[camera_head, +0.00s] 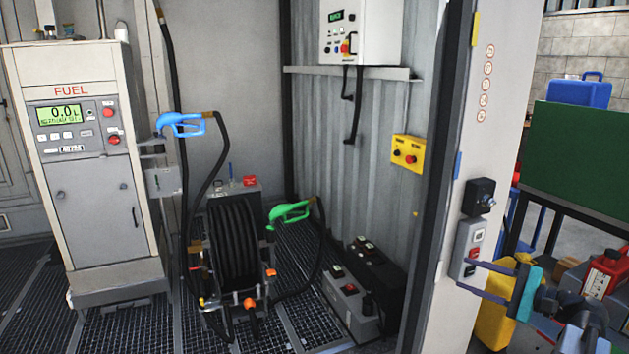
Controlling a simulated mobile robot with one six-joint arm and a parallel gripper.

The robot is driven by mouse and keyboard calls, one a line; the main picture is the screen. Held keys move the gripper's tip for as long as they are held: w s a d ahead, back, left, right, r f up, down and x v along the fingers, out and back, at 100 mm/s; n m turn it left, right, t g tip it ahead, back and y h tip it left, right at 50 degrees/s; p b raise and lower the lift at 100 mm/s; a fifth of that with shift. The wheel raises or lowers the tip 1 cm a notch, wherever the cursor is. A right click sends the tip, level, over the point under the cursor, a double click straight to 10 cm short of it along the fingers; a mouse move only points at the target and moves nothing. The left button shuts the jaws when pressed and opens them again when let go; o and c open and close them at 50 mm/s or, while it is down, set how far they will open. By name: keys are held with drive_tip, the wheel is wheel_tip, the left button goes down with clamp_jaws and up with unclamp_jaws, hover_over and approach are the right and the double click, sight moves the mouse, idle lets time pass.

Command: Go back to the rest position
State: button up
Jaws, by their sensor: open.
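My gripper (464,275) is at the lower right, with its two thin purple fingers spread apart and nothing between them. The fingers point left, and their tips overlap the lower part of the white container door post (448,240) in the picture, close to a grey switch box (469,245) with a red button. I cannot tell whether the tips touch it. My arm comes in from the lower right corner. A blue fuel nozzle (182,124) sits by the fuel dispenser (88,175), whose display reads 0.0. A green nozzle (290,211) is at the hose reel (238,250).
A white control box (361,32) and a yellow button box (408,152) are on the corrugated wall. Dark and grey cases (350,305) stand on the grated floor. Right of the post are a green panel (577,147), a blue can (579,91) and a red can (605,272).

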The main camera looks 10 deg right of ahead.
drive_tip(key=w+a+f+n+g+y, duration=0.1)
drive_tip(key=w+a+f+g, duration=0.2)
drive_tip(key=a+f, duration=0.65)
drive_tip(key=w+a+f+g+y, duration=0.1)
drive_tip(key=w+a+f+g, duration=0.15)
drive_tip(key=a+f, duration=0.7)
drive_tip(key=s+a+f+n+g, duration=0.1)
drive_tip(key=s+a+f+g, duration=0.15)
drive_tip(key=a+f, duration=0.35)
drive_tip(key=s+a+f+n+g+h, duration=0.1)
drive_tip(key=s+a+f+g, duration=0.15)
drive_tip(key=a+f, duration=0.35)
drive_tip(key=s+a+f+n+g, duration=0.1)
drive_tip(key=s+a+f+g, duration=0.15)
drive_tip(key=a+f, duration=0.35)
drive_tip(key=s+a+f+n+g+h, duration=0.2)
drive_tip(key=s+a+f+n+g, duration=0.15)
drive_tip(key=s+f, duration=0.5)
drive_tip(key=s+a+f+n+g+h, duration=0.2)
drive_tip(key=s+a+f+h, duration=0.15)
drive_tip(key=s+f, duration=0.55)
drive_tip(key=s+d+f+n+g+h, duration=0.2)
drive_tip(key=s+d+f+n+h, duration=0.15)
drive_tip(key=s, duration=0.55)
drive_tip(key=d+f+n+t+h, duration=0.1)
drive_tip(key=d+f+n+h, duration=0.1)
drive_tip(key=d+n, duration=0.2)
drive_tip(key=d, duration=0.3)
drive_tip(key=shift+w+f+n+h, duration=0.15)
drive_tip(key=shift+n+h, duration=0.25)
